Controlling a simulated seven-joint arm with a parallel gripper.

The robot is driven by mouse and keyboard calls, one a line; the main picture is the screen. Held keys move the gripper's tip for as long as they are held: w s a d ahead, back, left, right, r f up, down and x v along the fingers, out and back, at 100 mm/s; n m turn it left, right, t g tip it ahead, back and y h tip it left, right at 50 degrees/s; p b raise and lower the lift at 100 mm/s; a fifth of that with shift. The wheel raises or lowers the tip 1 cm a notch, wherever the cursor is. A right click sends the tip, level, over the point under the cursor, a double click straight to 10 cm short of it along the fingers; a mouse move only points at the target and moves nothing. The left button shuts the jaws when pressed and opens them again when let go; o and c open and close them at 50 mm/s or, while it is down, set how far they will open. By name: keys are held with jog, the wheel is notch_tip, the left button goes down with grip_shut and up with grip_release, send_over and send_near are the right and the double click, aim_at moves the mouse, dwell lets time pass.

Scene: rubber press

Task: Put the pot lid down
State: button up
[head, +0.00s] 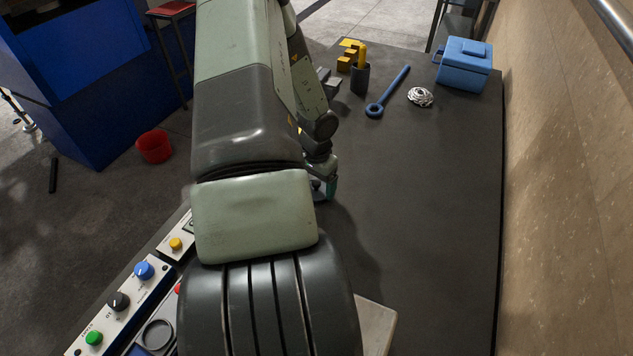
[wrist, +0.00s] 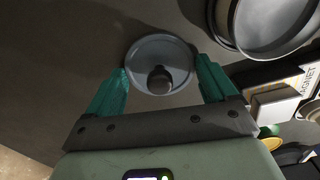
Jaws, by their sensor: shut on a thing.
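The pot lid (wrist: 135,64) is a round grey disc with a dark knob in its middle, in the wrist view. My gripper (wrist: 162,65) has its two teal fingers at the lid's left and right edges and is shut on it. A round metal pot (wrist: 228,22) is at the wrist view's upper right, beside the lid and apart from it. In the head view my gripper (head: 328,188) shows only partly, low over the dark table (head: 430,210). My own arm hides the lid and pot there. I cannot tell whether the lid touches the table.
At the table's far end are a blue box (head: 464,68), a pale coiled bundle (head: 420,97), a blue ring-ended tool (head: 388,92) and a dark cup (head: 360,80). A control panel (head: 125,301) lines the near left. The table's right middle is clear. A wall (head: 565,180) borders the right.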

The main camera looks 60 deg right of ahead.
aim_at(317, 181)
jog(key=o, duration=0.8)
notch_tip(317, 181, up, 12)
jog(key=shift+r, duration=0.1)
dwell(0.6)
